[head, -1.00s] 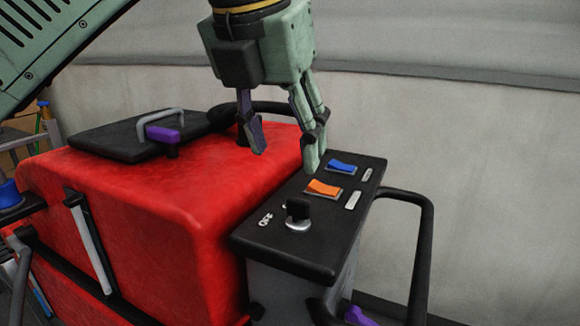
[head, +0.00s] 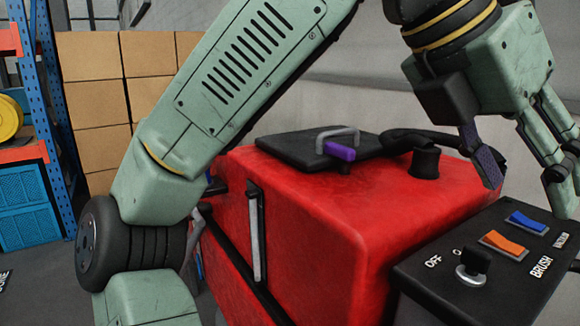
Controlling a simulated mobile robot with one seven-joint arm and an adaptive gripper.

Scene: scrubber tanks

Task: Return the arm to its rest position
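My gripper (head: 522,172) is at the upper right of the head view, at the end of my green arm. Its two fingers are spread wide with nothing between them. It hangs above the black control panel (head: 435,270) of the red scrubber tank (head: 310,215), apart from it as far as I can tell. The panel carries a blue rocker switch (head: 528,222), an orange rocker switch (head: 504,245) and a black knob (head: 475,262) on a silver base near the OFF and BRUSH labels. My arm crosses the view from lower left to upper right.
A black lid (head: 285,150) with a grey handle and a purple latch (head: 340,151) lies on the tank top. Cardboard boxes (head: 92,100) and a blue and orange rack (head: 52,100) stand at the left. A grey wall is behind.

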